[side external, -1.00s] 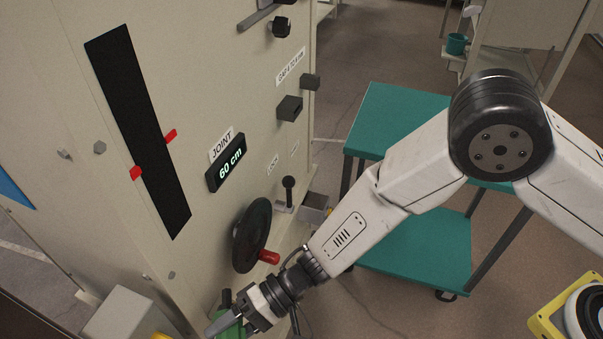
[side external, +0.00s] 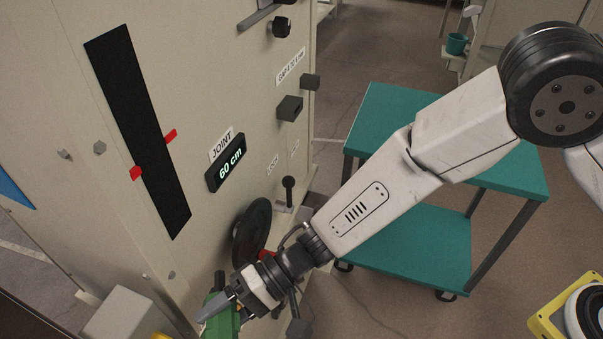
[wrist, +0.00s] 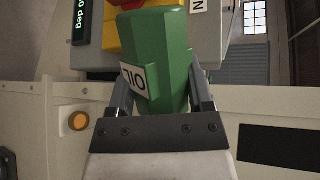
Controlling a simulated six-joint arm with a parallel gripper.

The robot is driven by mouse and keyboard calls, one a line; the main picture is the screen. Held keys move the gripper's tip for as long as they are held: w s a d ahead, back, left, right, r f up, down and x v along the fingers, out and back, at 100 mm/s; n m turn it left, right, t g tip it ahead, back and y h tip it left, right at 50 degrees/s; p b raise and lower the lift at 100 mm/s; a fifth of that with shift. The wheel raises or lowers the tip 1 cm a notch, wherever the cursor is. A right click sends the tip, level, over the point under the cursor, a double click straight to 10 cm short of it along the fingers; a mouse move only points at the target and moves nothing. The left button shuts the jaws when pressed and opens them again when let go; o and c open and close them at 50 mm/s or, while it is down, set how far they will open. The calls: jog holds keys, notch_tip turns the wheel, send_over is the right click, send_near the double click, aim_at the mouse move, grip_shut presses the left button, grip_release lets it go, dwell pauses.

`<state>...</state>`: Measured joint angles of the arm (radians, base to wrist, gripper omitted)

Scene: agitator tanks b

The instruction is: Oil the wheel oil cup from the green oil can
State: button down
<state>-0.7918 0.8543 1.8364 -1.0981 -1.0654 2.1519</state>
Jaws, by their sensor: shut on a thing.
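The green oil can (side external: 219,324) is held in my gripper (side external: 228,308) at the bottom of the side view, in front of the panel. In the wrist view the oil can (wrist: 165,50) fills the space between the two fingers of my gripper (wrist: 162,92), with its white OIL label facing the camera. The dark handwheel (side external: 250,232) is on the panel just above my gripper. Its red handle (side external: 266,255) is mostly hidden behind my wrist. I cannot make out the wheel oil cup for certain in either view.
A dark lever (side external: 288,190) sticks out right of the wheel. A teal cart (side external: 400,112) stands behind my arm. The wrist view shows an orange button (wrist: 78,121).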

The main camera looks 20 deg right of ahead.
dwell(0.4)
jog(key=shift+n+t+h, duration=0.5)
jog(key=shift+n+t, duration=0.2)
jog(key=shift+n, duration=0.4)
jog(key=shift+f+n+t+h, duration=0.1)
jog(key=shift+n+t+h, duration=0.2)
jog(key=shift+n+t, duration=0.15)
jog(key=shift+n+t+h, duration=0.3)
jog(key=shift+n+t, duration=0.45)
jog(key=shift+n, duration=0.2)
jog(key=shift+w+f+n+t, duration=0.1)
jog(key=shift+f+n+t, duration=0.05)
jog(key=shift+n+t, duration=0.4)
jog(key=shift+n+t+h, duration=0.25)
jog(key=shift+n+h, duration=0.05)
jog(key=shift+n, duration=0.05)
jog(key=shift+n+t, duration=0.3)
jog(key=shift+n, duration=0.1)
jog(key=shift+w+n+t+h, duration=0.1)
jog(key=shift+n+t+h, duration=0.2)
jog(key=shift+n+t, duration=0.55)
